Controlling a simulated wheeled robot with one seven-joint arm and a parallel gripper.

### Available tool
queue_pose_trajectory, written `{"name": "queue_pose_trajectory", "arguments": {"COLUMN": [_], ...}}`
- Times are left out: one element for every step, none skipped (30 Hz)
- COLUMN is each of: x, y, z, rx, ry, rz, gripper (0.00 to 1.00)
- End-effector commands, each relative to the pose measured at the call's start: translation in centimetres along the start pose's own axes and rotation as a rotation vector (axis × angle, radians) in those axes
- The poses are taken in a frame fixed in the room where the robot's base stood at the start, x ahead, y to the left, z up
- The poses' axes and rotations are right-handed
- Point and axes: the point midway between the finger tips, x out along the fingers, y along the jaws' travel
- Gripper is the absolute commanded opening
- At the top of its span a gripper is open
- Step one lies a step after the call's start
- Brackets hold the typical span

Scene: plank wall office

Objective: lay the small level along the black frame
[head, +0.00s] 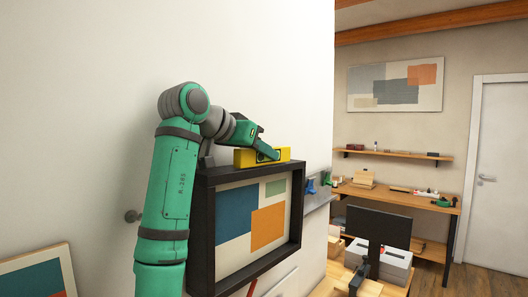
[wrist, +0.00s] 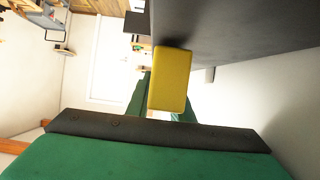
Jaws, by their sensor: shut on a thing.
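The small yellow level (head: 243,156) lies lengthwise along the top edge of the black frame (head: 204,235) in the head view. The frame hangs on the white wall and holds a picture of blue, orange and green blocks. My gripper (head: 266,147) is above the frame's top, shut on the level. In the wrist view the yellow level (wrist: 170,80) shows end-on between my fingers, against the dark surface of the frame (wrist: 235,30). Whether the level's underside touches the frame all along cannot be told.
A second picture (head: 38,275) stands low at the left. To the right are a grey ledge (head: 318,200) with blue and green items, a desk with a dark monitor (head: 378,226), a wooden shelf (head: 395,154) and a white door (head: 497,170).

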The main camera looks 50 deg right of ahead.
Motion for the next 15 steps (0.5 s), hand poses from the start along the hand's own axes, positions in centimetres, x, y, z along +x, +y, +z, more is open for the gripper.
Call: {"name": "queue_pose_trajectory", "arguments": {"x": [0.0, 0.01, 0.01, 0.02, 0.02, 0.02, 0.02, 0.02, 0.02, 0.02, 0.02, 0.02, 0.02, 0.02, 0.02], "y": [0.03, 0.04, 0.04, 0.04, 0.05, 0.05, 0.05, 0.05, 0.05, 0.05, 0.05, 0.05, 0.05, 0.05, 0.04], "z": [-0.04, -0.04, -0.04, -0.04, -0.05, -0.05, -0.05, -0.05, -0.05, -0.05, -0.05, -0.05, -0.05, -0.04, -0.04], "rx": [0.0, 0.0, 0.0, 0.0, 0.0, 0.001, 0.0, 0.001, 0.0, 0.0, 0.0, 0.0, 0.0, 0.0, 0.0], "ry": [0.001, 0.001, 0.001, 0.001, 0.001, 0.001, 0.001, 0.001, 0.001, 0.001, 0.001, 0.001, 0.0, 0.0, 0.0], "rz": [0.0, 0.0, 0.001, 0.001, 0.001, 0.001, 0.001, 0.001, 0.001, 0.001, 0.001, 0.001, 0.001, 0.001, 0.001], "gripper": [0.0, 0.0, 0.0, 0.0, 0.0, 0.0, 0.0, 0.0, 0.0, 0.27, 0.34, 0.42, 0.42, 0.42, 0.42]}}
